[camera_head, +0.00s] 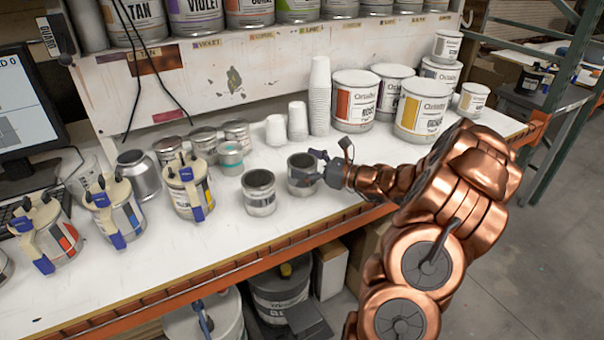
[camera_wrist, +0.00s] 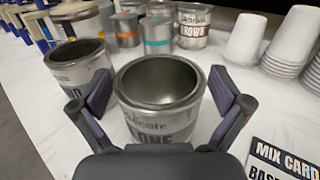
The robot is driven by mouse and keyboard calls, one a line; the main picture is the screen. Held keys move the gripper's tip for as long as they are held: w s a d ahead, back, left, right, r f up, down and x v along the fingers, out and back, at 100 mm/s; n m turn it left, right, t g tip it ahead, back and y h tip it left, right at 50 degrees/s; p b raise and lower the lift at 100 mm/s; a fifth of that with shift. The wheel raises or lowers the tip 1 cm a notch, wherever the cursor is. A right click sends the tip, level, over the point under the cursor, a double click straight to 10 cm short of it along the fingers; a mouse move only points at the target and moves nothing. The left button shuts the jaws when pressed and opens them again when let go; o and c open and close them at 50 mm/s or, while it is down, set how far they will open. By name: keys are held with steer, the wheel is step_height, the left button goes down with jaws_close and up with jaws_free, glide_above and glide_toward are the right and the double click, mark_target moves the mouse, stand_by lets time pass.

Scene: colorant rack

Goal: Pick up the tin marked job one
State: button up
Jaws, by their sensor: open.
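The tin marked ONE (camera_wrist: 158,120) is an open, empty-looking metal can with a pale label. It stands upright on the white bench, and in the head view it is the right one of two open tins (camera_head: 301,174). My gripper (camera_wrist: 160,95) is open, with one dark finger on each side of this tin and gaps visible. In the head view my gripper (camera_head: 317,168) reaches in from the right at the tin's side. The lower part of the tin is hidden by the gripper body in the wrist view.
A second open tin (camera_head: 259,193) stands close on the left, also in the wrist view (camera_wrist: 80,75). White cup stacks (camera_head: 298,120) and large paint cans (camera_head: 355,100) stand behind. Clamped cans (camera_head: 187,187) are at left. A mix card (camera_wrist: 285,155) lies at right.

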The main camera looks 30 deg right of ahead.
steer(key=shift+w+a, duration=0.25)
steer(key=shift+w, duration=0.1)
steer(key=c, duration=0.9)
steer(key=shift+r, duration=0.1)
